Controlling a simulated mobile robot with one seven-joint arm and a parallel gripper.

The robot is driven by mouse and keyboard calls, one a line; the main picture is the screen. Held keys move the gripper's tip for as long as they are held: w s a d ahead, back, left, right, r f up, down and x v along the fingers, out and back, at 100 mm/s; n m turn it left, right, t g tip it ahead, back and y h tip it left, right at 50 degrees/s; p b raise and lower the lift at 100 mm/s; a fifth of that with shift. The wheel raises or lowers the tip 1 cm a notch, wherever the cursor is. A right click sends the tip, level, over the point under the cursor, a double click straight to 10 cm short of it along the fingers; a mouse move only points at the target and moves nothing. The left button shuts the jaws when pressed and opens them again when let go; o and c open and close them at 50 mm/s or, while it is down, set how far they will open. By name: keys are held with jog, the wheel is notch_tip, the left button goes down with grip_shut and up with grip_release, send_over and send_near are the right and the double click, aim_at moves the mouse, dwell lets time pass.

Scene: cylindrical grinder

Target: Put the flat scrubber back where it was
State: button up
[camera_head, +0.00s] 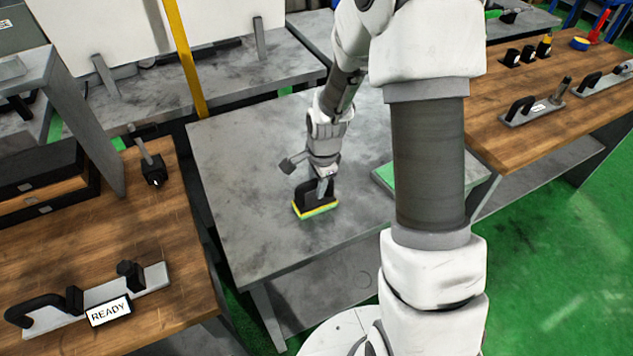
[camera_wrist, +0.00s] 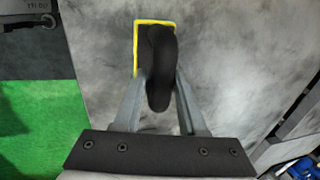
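The flat scrubber (camera_head: 316,209) has a black handle and a flat base with a yellow and green edge. It is over the middle of the grey metal table, base down; I cannot tell whether the base touches the top. My gripper (camera_head: 325,184) is at its handle from above. In the wrist view the two fingers of my gripper (camera_wrist: 163,78) close in on both sides of the black handle (camera_wrist: 160,95), and the yellow rim of the scrubber (camera_wrist: 155,21) shows beyond them. The gripper hides part of the handle in the head view.
The grey table (camera_head: 250,165) is mostly bare around the scrubber. A green-topped flat block (camera_head: 385,178) lies to its right, partly behind my arm. A left wooden bench (camera_head: 120,240) holds a tool with a READY sign (camera_head: 109,312). A right wooden bench (camera_head: 530,135) holds handled plates (camera_head: 535,108).

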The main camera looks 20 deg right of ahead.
aim_at(321, 207)
jog(key=shift+o, duration=1.3)
jog(key=shift+r, duration=0.1)
jog(key=s+r+n+t, duration=0.15)
jog(key=s+r, duration=0.25)
jog(key=r, duration=0.6)
jog(key=s+r+n, duration=0.3)
jog(key=r, duration=0.7)
jog(key=s+r+n+t, duration=0.1)
jog(key=s+r+n, duration=0.3)
jog(key=s, duration=0.3)
jog(key=s+r+n+t, duration=0.1)
jog(key=s+r+n, duration=0.3)
jog(key=s+n, duration=0.3)
jog(key=shift+s+a+p, duration=0.15)
jog(key=shift+a+p, duration=0.05)
jog(key=shift+p, duration=0.1)
